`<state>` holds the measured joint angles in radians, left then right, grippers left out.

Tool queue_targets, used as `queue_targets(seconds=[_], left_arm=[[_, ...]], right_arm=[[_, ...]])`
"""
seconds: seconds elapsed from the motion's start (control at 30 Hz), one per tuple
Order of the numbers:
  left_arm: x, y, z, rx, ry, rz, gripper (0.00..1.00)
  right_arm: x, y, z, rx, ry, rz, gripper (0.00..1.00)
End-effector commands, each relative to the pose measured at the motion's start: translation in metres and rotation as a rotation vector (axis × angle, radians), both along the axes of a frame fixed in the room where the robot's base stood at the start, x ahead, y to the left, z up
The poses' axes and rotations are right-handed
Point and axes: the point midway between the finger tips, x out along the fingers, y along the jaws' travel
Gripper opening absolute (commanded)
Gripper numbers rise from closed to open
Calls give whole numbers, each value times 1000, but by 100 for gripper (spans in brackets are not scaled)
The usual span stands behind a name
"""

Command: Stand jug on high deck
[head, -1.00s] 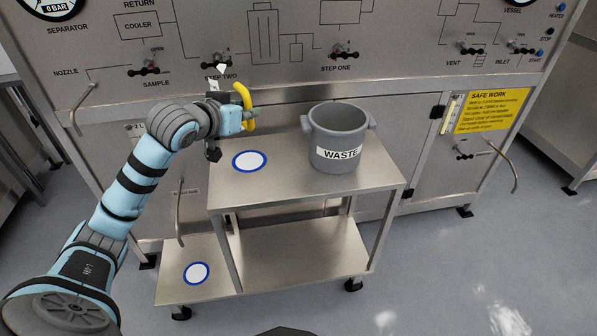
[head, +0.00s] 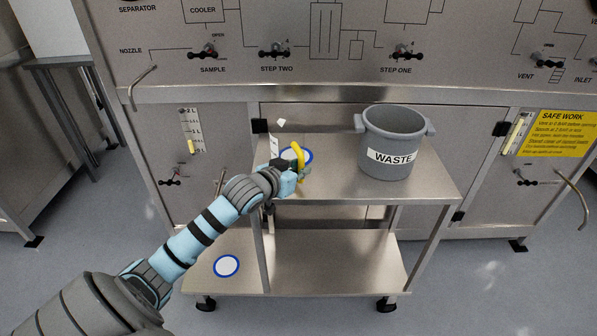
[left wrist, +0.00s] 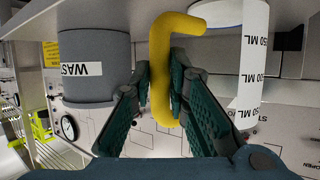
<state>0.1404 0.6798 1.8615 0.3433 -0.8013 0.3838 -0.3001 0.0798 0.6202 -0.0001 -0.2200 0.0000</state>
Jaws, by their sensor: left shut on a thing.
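In the head view my left gripper (head: 291,173) is at the left part of the high deck (head: 345,187), by the white disc with a blue rim (head: 304,156). The arm and gripper hide much of the jug there. I cannot tell whether its base touches the deck. My right gripper is not in view.
A grey WASTE bucket (head: 393,140) stands on the right part of the high deck. A lower deck with another blue-rimmed disc (head: 226,266) is below. The panel (head: 330,75) with valve handles rises behind. A bent pipe (head: 142,85) sticks out at left.

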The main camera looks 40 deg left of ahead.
Motion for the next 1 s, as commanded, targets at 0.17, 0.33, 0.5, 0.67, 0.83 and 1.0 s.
queue_targets(seconds=[0.17, 0.33, 0.5, 0.67, 0.83, 1.0], left_arm=[[0, 0, 0, 0, 0, 0, 0], [0, 0, -1, 0, 1, 0, 35], [0, 0, -1, 0, 0, 0, 35], [0, 0, 2, 1, -1, 0, 35], [-24, -1, 13, 7, 4, -2, 35], [-68, -6, 33, 12, 9, -2, 35]], right_arm=[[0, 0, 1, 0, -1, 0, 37], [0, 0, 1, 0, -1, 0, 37], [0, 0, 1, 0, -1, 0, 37], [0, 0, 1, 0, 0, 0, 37], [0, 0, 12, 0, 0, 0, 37], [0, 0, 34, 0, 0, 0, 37]])
